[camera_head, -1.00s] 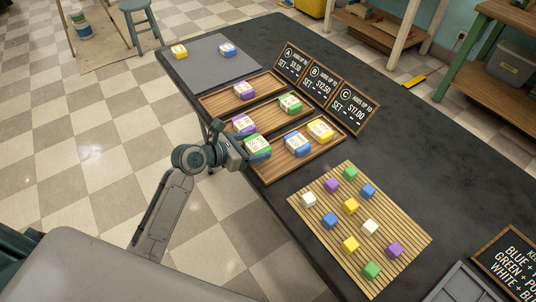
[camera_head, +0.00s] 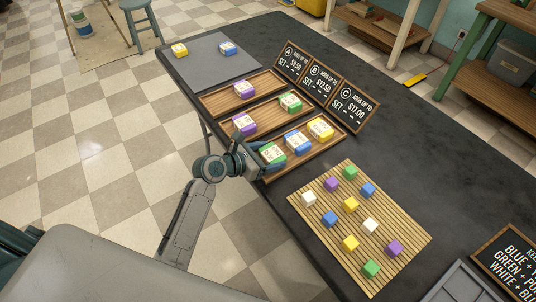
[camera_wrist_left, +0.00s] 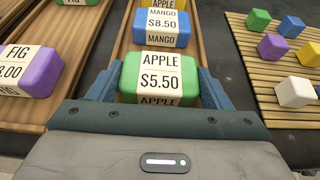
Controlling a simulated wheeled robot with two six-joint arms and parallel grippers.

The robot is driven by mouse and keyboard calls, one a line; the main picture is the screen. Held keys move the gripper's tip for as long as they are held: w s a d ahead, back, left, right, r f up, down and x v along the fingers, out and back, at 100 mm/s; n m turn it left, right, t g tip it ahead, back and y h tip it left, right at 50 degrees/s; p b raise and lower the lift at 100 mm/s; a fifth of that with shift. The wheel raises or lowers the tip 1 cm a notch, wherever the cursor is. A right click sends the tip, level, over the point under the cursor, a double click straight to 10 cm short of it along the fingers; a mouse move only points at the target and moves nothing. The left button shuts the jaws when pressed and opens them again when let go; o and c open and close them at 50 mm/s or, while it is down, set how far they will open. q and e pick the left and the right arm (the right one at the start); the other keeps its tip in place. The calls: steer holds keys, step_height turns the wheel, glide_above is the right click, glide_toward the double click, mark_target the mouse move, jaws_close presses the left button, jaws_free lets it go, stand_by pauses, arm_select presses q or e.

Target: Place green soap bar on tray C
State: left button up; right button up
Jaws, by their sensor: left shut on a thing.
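The green soap bar (camera_head: 272,153), with a white "APPLE $5.50" band in the left wrist view (camera_wrist_left: 148,68), is at the near end of tray C (camera_head: 312,154). My left gripper (camera_head: 271,157) is shut on it, with a blue finger on each side. The bar is over or on the tray's wooden floor; I cannot tell whether it touches. A blue mango bar (camera_head: 297,141) and a yellow bar (camera_head: 320,129) lie in line beyond it in the same tray. My right gripper is not in view.
The middle tray holds a purple fig bar (camera_head: 244,124) and another green bar (camera_head: 290,102). A purple bar (camera_head: 244,90) lies in the far tray. A slatted mat (camera_head: 400,222) with several small cubes is close on the right. Price signs (camera_head: 349,106) stand behind the trays.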

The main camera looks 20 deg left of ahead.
arm_select(q)
steer(key=o, duration=0.8)
steer(key=shift+o, duration=0.2)
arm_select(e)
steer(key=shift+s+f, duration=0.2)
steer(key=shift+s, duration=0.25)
arm_select(q)
steer(key=v, duration=1.2)
steer(key=shift+r, duration=0.2)
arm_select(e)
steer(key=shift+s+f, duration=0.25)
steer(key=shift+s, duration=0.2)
